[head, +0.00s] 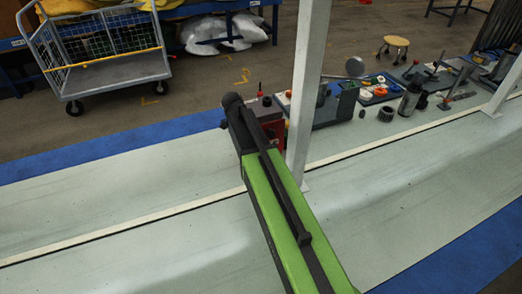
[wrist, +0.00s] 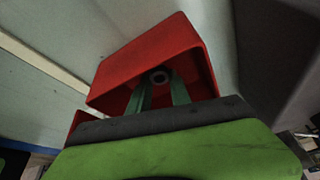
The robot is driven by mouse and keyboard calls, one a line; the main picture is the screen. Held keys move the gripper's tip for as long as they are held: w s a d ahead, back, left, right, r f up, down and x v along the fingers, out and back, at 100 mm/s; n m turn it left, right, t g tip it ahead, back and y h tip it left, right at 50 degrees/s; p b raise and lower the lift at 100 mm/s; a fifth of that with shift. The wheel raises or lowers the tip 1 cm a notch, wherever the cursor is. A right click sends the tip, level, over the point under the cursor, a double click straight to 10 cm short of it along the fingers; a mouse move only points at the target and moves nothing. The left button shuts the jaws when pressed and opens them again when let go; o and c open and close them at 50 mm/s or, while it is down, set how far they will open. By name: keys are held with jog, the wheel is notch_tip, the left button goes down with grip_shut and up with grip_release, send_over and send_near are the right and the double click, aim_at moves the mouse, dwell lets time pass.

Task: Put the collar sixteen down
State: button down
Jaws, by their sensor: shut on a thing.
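A small dark ring, which I take for collar sixteen (wrist: 160,77), shows between the two green fingers of my gripper (wrist: 160,92) in the wrist view. The fingers are shut on it. A red open box (wrist: 128,72) frames the fingertips and the ring; I cannot tell whether the ring touches it. In the head view my arm covers the gripper and the collar, and part of the red box (head: 277,132) shows just right of the arm's end, beside the white post.
A white post (head: 308,80) stands right beside my arm. Dark trays with parts (head: 335,108), a ridged dark ring (head: 386,115) and a metal cylinder (head: 410,98) stand to the right on the pale surface. The pale surface (head: 110,205) left of my arm is clear.

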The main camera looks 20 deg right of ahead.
jog(key=c, duration=1.2)
grip_release()
jog(key=p+v, duration=1.1)
jog(key=v, duration=0.1)
jog(key=shift+r+p, duration=0.1)
jog(key=shift+p, duration=0.2)
jog(key=shift+r, duration=0.1)
